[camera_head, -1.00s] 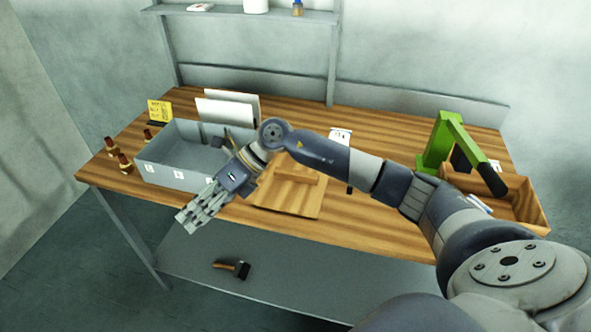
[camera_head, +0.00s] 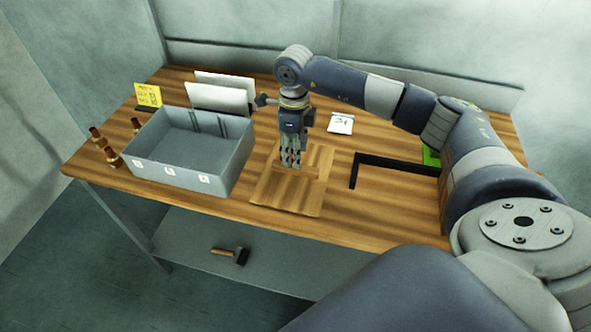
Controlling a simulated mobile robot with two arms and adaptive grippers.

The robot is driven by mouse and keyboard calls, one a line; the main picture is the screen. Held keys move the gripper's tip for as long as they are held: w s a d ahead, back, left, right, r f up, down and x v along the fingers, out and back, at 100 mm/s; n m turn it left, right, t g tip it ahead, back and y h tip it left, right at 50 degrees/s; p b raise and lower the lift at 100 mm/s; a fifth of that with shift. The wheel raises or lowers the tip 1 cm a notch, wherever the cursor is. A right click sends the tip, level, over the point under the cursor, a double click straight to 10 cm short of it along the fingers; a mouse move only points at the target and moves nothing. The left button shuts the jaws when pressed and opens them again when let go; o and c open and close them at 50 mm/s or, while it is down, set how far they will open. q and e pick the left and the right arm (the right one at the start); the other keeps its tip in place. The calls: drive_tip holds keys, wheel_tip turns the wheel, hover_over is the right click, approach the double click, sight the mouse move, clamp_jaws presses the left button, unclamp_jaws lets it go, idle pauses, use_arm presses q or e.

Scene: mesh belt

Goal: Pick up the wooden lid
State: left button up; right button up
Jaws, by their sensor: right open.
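The wooden lid (camera_head: 283,196) is a flat square board lying on the wooden workbench, right of the grey bin, with a raised bar across its top. My right gripper (camera_head: 291,163) points down over the far half of the lid, at the raised bar. Its jaws are open, and the fingers hide part of the bar. I cannot tell whether the fingers touch it. My left gripper is not in view.
A grey bin (camera_head: 222,183) stands empty left of the lid. A black L-shaped frame (camera_head: 392,163) lies to the right. A hammer (camera_head: 232,255) lies on the lower shelf. Bare bench lies right of the lid.

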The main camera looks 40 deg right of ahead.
sight(295, 172)
drive_tip(key=f, duration=0.1)
drive_tip(key=f+p, duration=0.2)
drive_tip(key=f, duration=0.1)
drive_tip(key=shift+s+f, duration=0.1)
drive_tip(key=shift+s, duration=0.2)
drive_tip(key=shift+f, duration=0.25)
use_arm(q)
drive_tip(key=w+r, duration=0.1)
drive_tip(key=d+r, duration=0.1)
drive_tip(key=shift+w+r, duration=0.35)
use_arm(e)
clamp_jaws()
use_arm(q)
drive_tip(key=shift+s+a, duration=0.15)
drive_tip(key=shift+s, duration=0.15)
